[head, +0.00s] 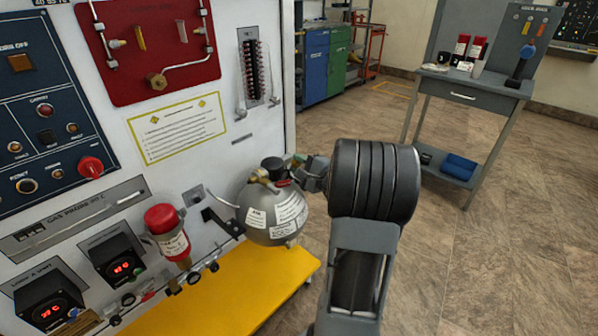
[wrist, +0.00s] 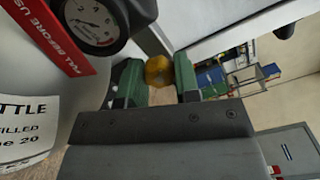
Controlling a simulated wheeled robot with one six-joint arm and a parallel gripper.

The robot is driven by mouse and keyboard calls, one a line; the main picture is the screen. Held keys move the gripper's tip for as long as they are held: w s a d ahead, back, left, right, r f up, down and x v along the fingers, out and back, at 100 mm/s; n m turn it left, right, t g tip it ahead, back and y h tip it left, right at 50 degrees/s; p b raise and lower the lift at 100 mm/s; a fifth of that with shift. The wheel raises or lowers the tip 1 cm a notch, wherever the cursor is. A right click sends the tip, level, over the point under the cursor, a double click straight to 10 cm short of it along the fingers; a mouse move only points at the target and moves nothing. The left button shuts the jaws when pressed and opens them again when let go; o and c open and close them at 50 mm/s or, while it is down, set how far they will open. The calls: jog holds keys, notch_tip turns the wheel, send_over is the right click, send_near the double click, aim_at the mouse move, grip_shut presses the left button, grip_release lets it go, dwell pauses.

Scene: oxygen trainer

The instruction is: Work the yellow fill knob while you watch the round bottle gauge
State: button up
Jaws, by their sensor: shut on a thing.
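The yellow fill knob (wrist: 159,70) sits between the two green fingertips of my gripper (wrist: 157,78), which is shut on it. The round bottle gauge (wrist: 97,20) has a white dial and black rim, at the upper left of the wrist view. Its needle shows, but the reading is too small to tell. In the head view the grey round bottle (head: 276,218) hangs at the panel's right edge. My gripper (head: 299,168) reaches its top from the right.
A red cylinder (head: 167,232) and lit red displays (head: 122,266) are on the panel left of the bottle. A yellow shelf (head: 235,290) lies below. A grey workbench (head: 475,88) stands at the back right, with open floor before it.

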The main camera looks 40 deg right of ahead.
dwell(0.4)
jog(key=o, duration=0.6)
jog(key=shift+o, duration=0.2)
jog(key=shift+s, duration=0.15)
jog(key=s+d+p, duration=0.1)
jog(key=s+d, duration=0.1)
jog(key=s, duration=1.1)
jog(key=shift+s+d, duration=0.2)
